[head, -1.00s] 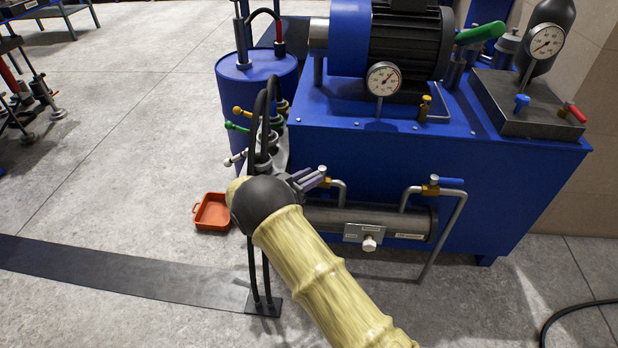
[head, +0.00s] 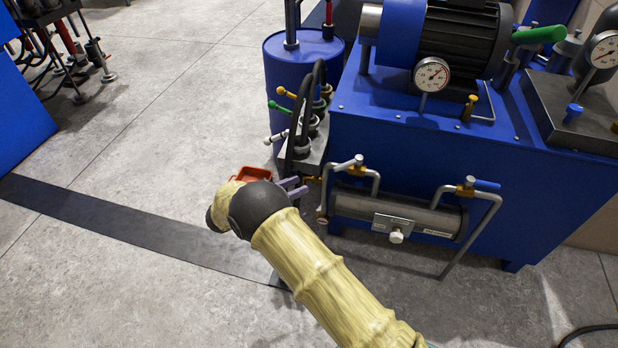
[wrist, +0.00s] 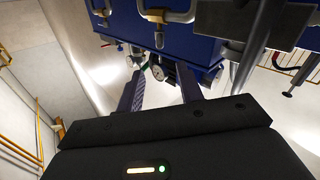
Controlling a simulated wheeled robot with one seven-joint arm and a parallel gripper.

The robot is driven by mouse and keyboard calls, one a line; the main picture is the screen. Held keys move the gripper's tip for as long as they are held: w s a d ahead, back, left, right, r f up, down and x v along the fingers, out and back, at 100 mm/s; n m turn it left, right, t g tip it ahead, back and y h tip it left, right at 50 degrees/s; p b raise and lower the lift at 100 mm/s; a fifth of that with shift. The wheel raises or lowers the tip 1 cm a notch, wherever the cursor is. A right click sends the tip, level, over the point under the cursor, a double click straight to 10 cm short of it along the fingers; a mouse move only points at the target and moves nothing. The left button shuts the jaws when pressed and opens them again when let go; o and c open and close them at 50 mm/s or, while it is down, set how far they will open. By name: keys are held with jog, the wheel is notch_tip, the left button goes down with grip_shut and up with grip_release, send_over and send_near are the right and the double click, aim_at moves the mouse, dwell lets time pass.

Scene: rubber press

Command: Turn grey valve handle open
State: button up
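The grey valve handle (head: 346,163) is a short lever on the left brass valve, above the left end of the grey cylinder (head: 380,208) on the press's front. It points left and slightly down in the head view. My gripper (head: 293,187), with purple fingers, is left of and a little below the handle, apart from it. In the wrist view my gripper (wrist: 162,72) has its two fingers spread with nothing held between them. A brass valve with a grey pipe shows at the top of the wrist view; I cannot tell which valve it is.
A second valve with a blue handle (head: 486,184) is to the right. Lever valves with coloured knobs and black hoses (head: 292,140) stand just behind my gripper. An orange tray (head: 252,173) lies on the floor behind my wrist. Open floor (head: 130,285) is at left.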

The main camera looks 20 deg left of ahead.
jog(key=shift+s+a, duration=0.2)
jog(key=shift+a, duration=0.05)
